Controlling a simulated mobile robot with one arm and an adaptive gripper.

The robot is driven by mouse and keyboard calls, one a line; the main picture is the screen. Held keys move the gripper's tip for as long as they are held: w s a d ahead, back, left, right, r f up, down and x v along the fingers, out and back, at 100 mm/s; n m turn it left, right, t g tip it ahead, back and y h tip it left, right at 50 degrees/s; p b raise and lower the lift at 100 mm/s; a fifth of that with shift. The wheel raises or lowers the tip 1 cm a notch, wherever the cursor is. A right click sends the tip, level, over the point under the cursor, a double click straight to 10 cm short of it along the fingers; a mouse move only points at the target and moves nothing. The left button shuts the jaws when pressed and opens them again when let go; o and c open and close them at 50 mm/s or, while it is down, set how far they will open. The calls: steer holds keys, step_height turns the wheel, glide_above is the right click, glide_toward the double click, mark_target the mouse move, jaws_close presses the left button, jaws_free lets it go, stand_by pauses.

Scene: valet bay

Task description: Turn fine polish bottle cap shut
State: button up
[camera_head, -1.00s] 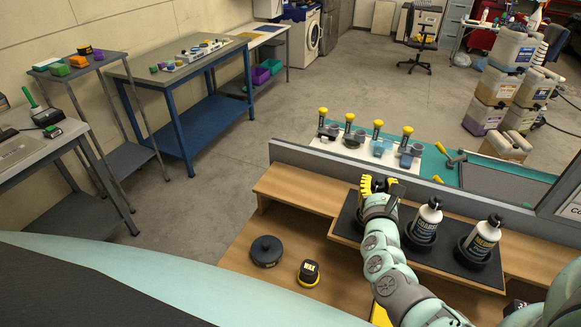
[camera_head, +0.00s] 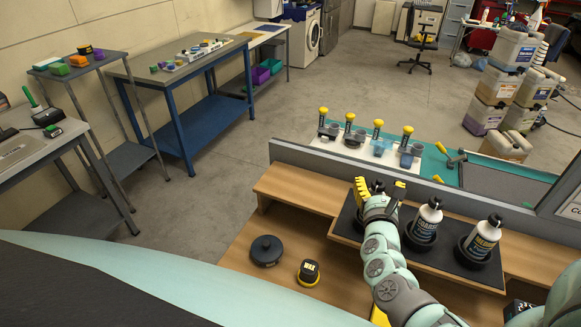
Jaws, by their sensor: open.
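Two white bottles with dark caps stand in round black holders on a dark mat (camera_head: 440,259) on the wooden bench: a middle bottle (camera_head: 425,221) and a right bottle (camera_head: 483,240). Their labels are too small to read surely. My gripper (camera_head: 378,188), with yellow and dark fingers, is open over the mat's left end, left of the middle bottle. My gripper and arm cover that end of the mat.
A black round tin (camera_head: 266,250) and a yellow-and-black wax tin (camera_head: 308,272) sit on the bench at left. A grey partition (camera_head: 315,169) runs behind the mat. Beyond it, several yellow-topped tools stand in a white rack (camera_head: 360,149).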

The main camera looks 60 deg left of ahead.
steer(key=v, duration=1.1)
